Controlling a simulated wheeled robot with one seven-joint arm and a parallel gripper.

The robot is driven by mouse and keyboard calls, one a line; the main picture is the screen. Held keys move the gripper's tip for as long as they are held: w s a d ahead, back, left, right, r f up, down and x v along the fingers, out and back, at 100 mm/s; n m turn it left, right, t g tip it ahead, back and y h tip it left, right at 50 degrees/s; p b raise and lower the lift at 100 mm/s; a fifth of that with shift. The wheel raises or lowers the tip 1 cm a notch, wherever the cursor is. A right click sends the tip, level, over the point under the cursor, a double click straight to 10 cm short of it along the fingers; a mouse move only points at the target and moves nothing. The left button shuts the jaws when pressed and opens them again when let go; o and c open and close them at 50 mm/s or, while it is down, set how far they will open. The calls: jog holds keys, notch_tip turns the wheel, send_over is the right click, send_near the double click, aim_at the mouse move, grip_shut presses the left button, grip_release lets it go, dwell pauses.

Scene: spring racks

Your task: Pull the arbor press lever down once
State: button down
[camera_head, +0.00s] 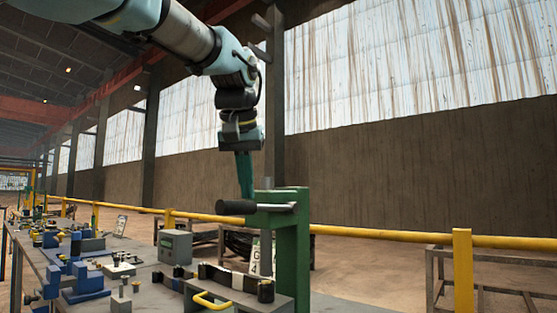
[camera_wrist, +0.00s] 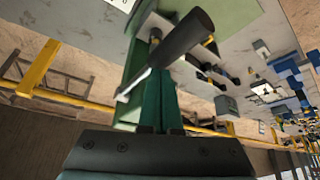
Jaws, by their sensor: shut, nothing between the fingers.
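The green arbor press (camera_head: 291,250) stands at the right end of the workbench. Its lever has a thick black handle (camera_head: 236,207) and a metal rod, and it lies roughly level across the press head. My gripper (camera_head: 245,194) points down from above with its teal fingers shut and empty. The fingertips are at or just behind the black handle; I cannot tell whether they touch. In the wrist view the lever handle (camera_wrist: 185,38) and its rod cross in front of the fingertips (camera_wrist: 160,78), hiding part of them. The press (camera_wrist: 232,22) is also in that view.
A yellow rail (camera_head: 380,234) runs behind, with a yellow post (camera_head: 462,270) at the right.

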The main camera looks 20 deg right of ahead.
jog(key=s+a+r+b, duration=0.3)
jog(key=s+a+b, duration=0.2)
jog(key=a, duration=0.4)
jog(key=shift+a+r, duration=0.25)
jog(key=shift+r, duration=0.05)
dwell(0.5)
jog(key=shift+s, duration=0.1)
dwell(0.5)
jog(key=w+a+f+n+g+y+p, duration=0.1)
jog(key=w+a+f+p, duration=0.2)
jog(key=f, duration=0.5)
jog(key=w+a+f+n+y+p, duration=0.1)
jog(key=w+f+p, duration=0.2)
jog(key=w+f, duration=0.4)
jog(key=s+a+f+n+p, duration=0.1)
jog(key=s+a+f, duration=0.2)
jog(key=f, duration=0.4)
jog(key=s+a+f+n+g+p, duration=0.1)
jog(key=s+a+f+p, duration=0.1)
jog(key=f, duration=0.4)
jog(key=s+a+f+n+g+p, duration=0.1)
jog(key=s+a+f+p, duration=0.1)
jog(key=s+a+f, duration=0.2)
notch_tip(320, 180, down, 4)
jog(key=a, duration=0.2)
jog(key=shift+a+r+y, duration=0.2)
jog(key=shift+a+y, duration=0.1)
jog(key=shift+y, duration=0.1)
